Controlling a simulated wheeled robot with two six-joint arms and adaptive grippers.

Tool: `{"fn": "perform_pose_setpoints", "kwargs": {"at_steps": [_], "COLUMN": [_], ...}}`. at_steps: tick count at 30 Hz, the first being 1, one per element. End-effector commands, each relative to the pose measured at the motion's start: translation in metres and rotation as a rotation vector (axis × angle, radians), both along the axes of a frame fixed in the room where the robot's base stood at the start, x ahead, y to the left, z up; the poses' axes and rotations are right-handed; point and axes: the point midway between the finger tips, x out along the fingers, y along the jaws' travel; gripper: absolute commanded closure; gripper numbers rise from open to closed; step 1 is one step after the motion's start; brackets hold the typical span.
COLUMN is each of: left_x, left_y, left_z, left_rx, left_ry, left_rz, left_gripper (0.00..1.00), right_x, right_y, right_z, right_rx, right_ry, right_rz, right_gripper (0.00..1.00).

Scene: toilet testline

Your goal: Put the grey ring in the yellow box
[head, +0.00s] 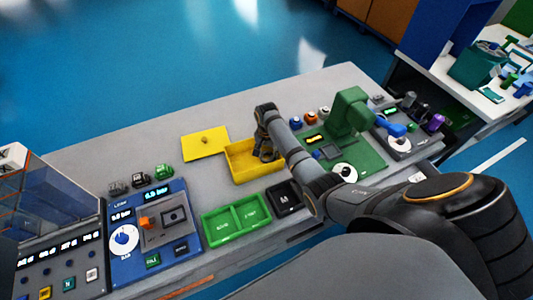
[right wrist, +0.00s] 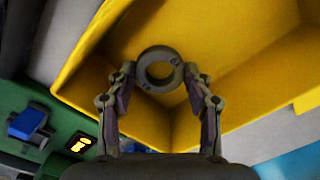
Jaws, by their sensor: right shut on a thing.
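The yellow box (head: 243,176) stands open on the grey bench, and its inside fills much of the right wrist view (right wrist: 225,45). My right gripper (head: 266,154) is over the box, reaching down into its opening near the right side. In the right wrist view my right gripper (right wrist: 160,75) is shut on the grey ring (right wrist: 147,80), held between the two fingertips with its hole facing the camera. The gap between ring and box floor cannot be told. In the head view the ring is too small to make out. My left gripper does not show.
A yellow lid with a knob (head: 205,142) lies left of the box. A green two-part tray (head: 237,220) and a black pad (head: 284,197) are in front. A green machine (head: 350,115) stands right, and a blue panel (head: 150,235) sits front left.

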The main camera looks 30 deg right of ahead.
Motion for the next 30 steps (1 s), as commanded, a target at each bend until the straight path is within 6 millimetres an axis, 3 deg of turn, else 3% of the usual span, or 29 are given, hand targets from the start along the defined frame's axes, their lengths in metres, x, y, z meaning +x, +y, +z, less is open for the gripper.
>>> {"fn": "perform_pose_setpoints", "kwargs": {"at_steps": [2,3,5,13,17,30], "left_x": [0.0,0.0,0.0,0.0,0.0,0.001], "left_y": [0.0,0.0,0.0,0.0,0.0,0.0], "left_z": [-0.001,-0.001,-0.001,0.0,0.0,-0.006], "left_rx": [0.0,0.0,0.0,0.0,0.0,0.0], "left_ry": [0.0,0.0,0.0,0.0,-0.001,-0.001], "left_rz": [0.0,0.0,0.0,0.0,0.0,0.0], "left_gripper": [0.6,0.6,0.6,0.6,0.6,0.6], "right_x": [0.0,0.0,0.0,0.0,0.001,0.001], "right_y": [0.0,0.0,0.0,0.0,0.0,-0.001], "right_z": [-0.003,-0.003,-0.003,-0.002,0.009,0.104], "right_rx": [0.0,0.0,0.0,0.0,0.0,0.0], "right_ry": [0.001,0.0,0.0,0.0,-0.003,-0.003], "right_rz": [0.0,0.0,0.0,0.0,0.0,0.0], "right_gripper": [0.71,0.46,0.39,0.39,0.39,0.39]}}
